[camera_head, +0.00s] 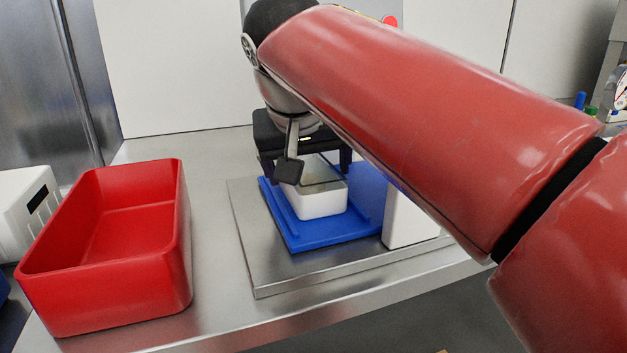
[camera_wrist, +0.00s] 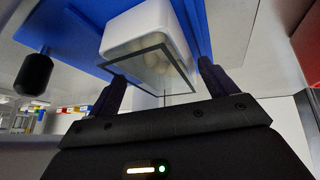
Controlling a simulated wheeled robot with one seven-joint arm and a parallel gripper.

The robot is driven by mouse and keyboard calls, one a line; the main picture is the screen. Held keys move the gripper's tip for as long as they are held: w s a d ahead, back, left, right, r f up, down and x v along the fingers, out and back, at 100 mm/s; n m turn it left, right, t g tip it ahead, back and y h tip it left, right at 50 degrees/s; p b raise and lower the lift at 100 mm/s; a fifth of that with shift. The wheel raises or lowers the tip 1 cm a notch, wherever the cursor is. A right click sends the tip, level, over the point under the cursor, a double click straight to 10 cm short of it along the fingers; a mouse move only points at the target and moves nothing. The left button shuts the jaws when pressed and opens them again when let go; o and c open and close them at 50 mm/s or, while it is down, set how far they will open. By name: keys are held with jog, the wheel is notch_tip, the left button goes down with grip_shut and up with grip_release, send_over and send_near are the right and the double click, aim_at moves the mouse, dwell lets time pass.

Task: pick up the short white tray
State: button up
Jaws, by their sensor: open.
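The short white tray (camera_head: 320,204) sits on a blue base (camera_head: 295,243) on a steel plate. In the wrist view the white tray (camera_wrist: 128,27) is at upper centre, with pale rounded pieces inside. The wrist view shows my gripper (camera_wrist: 160,86) with one finger on each side, the tray beyond the tips. A clear dark-edged sheet (camera_wrist: 150,68) lies across the tray's near side in that view. Whether the fingers touch the tray cannot be told.
A red bin (camera_head: 105,270) stands left on the steel counter. A white block (camera_head: 405,222) stands right of the blue base. A black piece on a stalk (camera_head: 288,170) is close beside my gripper. Bare counter lies between bin and plate (camera_head: 240,215).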

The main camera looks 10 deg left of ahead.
jog(key=c, duration=0.9)
jog(key=shift+r, duration=0.1)
